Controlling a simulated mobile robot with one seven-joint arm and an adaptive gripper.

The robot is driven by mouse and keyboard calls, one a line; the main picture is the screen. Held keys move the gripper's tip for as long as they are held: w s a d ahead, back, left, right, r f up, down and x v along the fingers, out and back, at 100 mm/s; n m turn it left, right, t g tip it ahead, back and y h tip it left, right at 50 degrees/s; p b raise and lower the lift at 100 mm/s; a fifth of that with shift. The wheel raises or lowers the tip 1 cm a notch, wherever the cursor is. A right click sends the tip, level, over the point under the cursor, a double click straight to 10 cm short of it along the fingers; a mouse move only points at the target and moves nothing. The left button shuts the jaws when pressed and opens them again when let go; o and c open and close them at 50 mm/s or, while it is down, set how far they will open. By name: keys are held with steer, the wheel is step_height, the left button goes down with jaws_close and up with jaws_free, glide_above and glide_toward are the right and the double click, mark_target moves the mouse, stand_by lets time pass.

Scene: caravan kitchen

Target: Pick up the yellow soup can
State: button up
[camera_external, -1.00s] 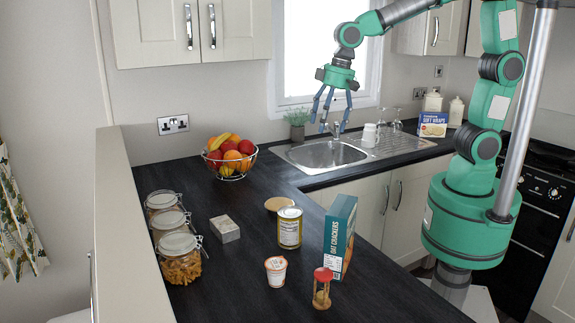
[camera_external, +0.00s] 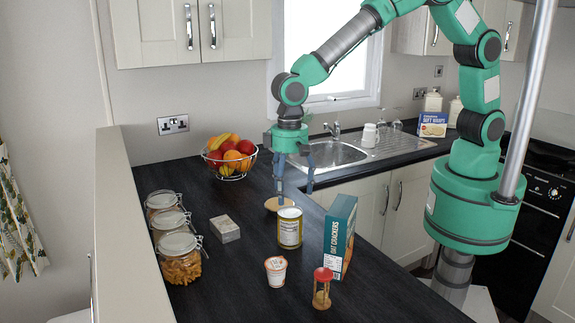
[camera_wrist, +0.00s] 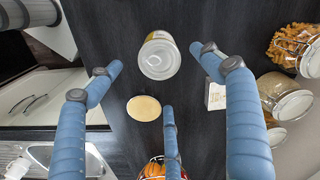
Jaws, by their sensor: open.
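The yellow soup can (camera_external: 290,228) stands upright on the dark counter, between the small grey box and the oat crackers box. My gripper (camera_external: 295,188) is open, fingers pointing down, above and just behind the can. In the wrist view the can's pale top (camera_wrist: 158,60) shows ahead between the spread fingers of my gripper (camera_wrist: 160,80). The fingers appear apart from it, and nothing is held.
Glass jars (camera_external: 180,258) line the left edge. A fruit bowl (camera_external: 229,157) stands behind.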

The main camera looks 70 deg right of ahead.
mark_target(289, 211)
steer(key=shift+f, duration=0.15)
steer(key=shift+f+b, duration=0.3)
steer(key=shift+f, duration=3.9)
steer(key=shift+s+a+f, duration=0.1)
steer(key=shift+f, duration=2.5)
steer(key=shift+c, duration=0.5)
steer(key=c, duration=1.6)
steer(key=shift+r, duration=0.15)
